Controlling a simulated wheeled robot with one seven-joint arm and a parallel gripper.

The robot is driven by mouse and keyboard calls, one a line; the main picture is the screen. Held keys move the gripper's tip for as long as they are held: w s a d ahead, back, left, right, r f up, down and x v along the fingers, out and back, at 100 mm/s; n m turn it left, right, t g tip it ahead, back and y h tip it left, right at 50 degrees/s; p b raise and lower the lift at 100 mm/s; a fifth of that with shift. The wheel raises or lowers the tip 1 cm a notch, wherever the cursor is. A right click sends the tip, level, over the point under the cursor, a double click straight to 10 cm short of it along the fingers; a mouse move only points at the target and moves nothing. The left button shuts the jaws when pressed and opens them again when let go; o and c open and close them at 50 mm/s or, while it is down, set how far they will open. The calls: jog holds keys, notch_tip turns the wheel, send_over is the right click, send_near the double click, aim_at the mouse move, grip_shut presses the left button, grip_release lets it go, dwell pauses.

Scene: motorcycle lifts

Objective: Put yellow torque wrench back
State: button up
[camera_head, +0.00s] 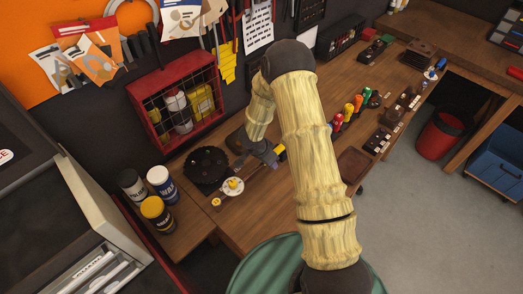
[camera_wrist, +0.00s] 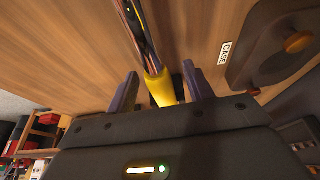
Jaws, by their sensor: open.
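In the wrist view the yellow torque wrench (camera_wrist: 160,88) shows its yellow grip between my two fingers, with a dark, thin shaft (camera_wrist: 135,25) running away over the wooden bench. My gripper (camera_wrist: 158,88) is open. Its fingers stand either side of the yellow grip, with visible gaps at both sides. In the head view my gripper (camera_head: 268,157) is low over the bench, and a bit of yellow (camera_head: 281,151) shows beside its fingers. The rest of the wrench is hidden by my arm there.
A dark case (camera_wrist: 270,60) with an orange knob lies right of my gripper in the wrist view, near a "CASE" label (camera_wrist: 226,50). On the bench (camera_head: 236,222) are a black round tray (camera_head: 206,166), a white dish (camera_head: 232,187), several cans (camera_head: 160,182) and coloured-handled tools (camera_head: 348,112).

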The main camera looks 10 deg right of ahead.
jog(key=v, duration=1.6)
jog(key=shift+r, duration=0.35)
jog(key=shift+a, duration=0.15)
notch_tip(320, 180, up, 5)
jog(key=n+t+y+b, duration=0.3)
jog(key=n+t+y, duration=0.1)
jog(key=n, duration=0.2)
jog(key=s+d+n+g+b, duration=0.1)
jog(key=s+d+n+g, duration=0.1)
jog(key=s, duration=0.6)
jog(key=s+d+n+g+b, duration=0.1)
jog(key=s+d+n, duration=0.2)
jog(key=s, duration=0.5)
jog(key=shift+f+g+h, duration=0.3)
jog(key=shift+f+g, duration=0.1)
jog(key=shift+f, duration=0.05)
